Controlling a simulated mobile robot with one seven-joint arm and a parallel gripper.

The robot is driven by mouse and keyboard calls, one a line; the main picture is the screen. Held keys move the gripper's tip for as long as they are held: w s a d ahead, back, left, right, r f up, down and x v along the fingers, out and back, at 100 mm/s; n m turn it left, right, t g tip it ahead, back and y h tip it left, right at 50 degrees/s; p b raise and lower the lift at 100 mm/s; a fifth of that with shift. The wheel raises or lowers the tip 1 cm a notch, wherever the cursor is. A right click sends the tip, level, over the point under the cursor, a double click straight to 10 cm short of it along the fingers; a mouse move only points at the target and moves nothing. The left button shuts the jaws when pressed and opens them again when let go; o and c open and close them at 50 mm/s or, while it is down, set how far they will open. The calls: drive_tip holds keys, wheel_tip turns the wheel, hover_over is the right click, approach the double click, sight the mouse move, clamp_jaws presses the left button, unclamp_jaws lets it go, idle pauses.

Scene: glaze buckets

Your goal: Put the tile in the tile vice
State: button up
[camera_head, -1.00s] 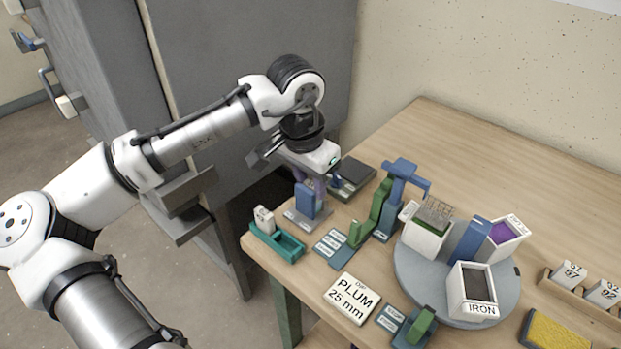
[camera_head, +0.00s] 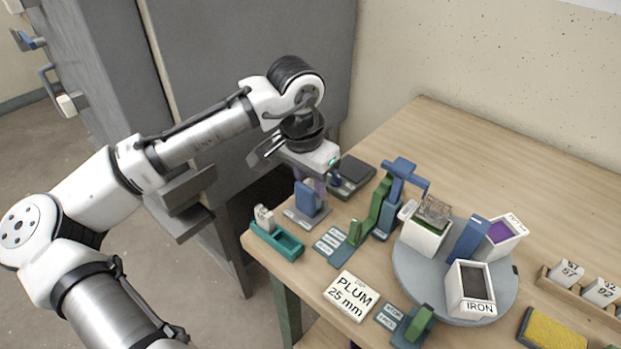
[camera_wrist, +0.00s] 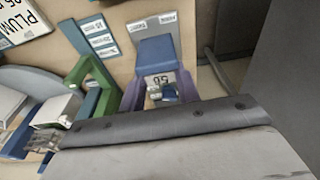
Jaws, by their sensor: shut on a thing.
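My gripper (camera_head: 319,183) points down at the far left part of the table, beside a blue block on a grey labelled base (camera_head: 303,214), which looks like the tile vice. In the wrist view the vice's blue block (camera_wrist: 155,52) stands just beyond the purple fingers of my gripper (camera_wrist: 162,92). My gripper is shut on a small pale tile with dark digits (camera_wrist: 158,80), held between the fingers and close to the blue block. The tile's lower part is hard to make out, so I cannot tell whether it touches the vice. In the head view the tile is hidden.
A teal tray (camera_head: 278,240) with a small white piece stands at the front left edge. A green and blue stand (camera_head: 385,205) is right of the vice. A dark flat device (camera_head: 352,175) lies behind. A round turntable (camera_head: 415,280) holds buckets. A PLUM sign (camera_head: 350,296) lies in front.

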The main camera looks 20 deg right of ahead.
drive_tip(key=shift+f, duration=0.2)
drive_tip(key=o, duration=1.2)
wheel_tip(320, 180, up, 7)
drive_tip(key=p, duration=0.7)
drive_tip(key=shift+r, duration=0.15)
